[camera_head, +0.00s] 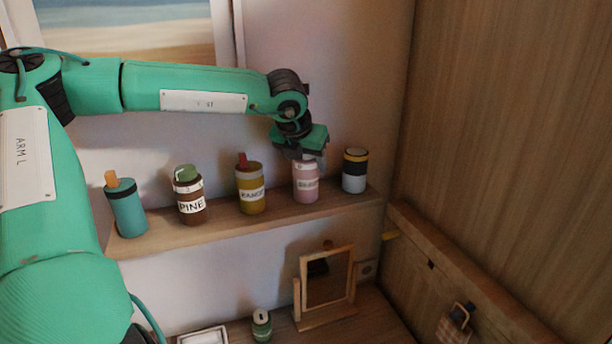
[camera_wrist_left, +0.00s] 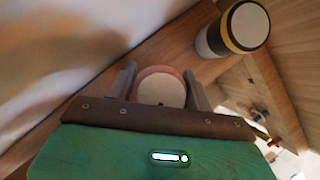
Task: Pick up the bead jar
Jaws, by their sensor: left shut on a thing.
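Several jars stand in a row on the wooden wall shelf (camera_head: 240,222). My left gripper (camera_head: 303,156) reaches down over a pink jar (camera_head: 306,184) with a white label, too small to read surely. The jar is upright and seems to rest on the shelf. In the left wrist view the two fingers of my left gripper (camera_wrist_left: 160,90) lie on either side of the jar's pale round lid (camera_wrist_left: 161,88), closed on it. I cannot tell for certain from the label whether this is the bead jar. My right gripper is not in view.
A white, black and yellow jar (camera_head: 354,172) stands close to the right; it also shows in the wrist view (camera_wrist_left: 240,28). To the left are a yellow jar (camera_head: 250,192), a brown jar (camera_head: 190,200) and a teal jar (camera_head: 127,212). Below is a small framed mirror (camera_head: 325,310).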

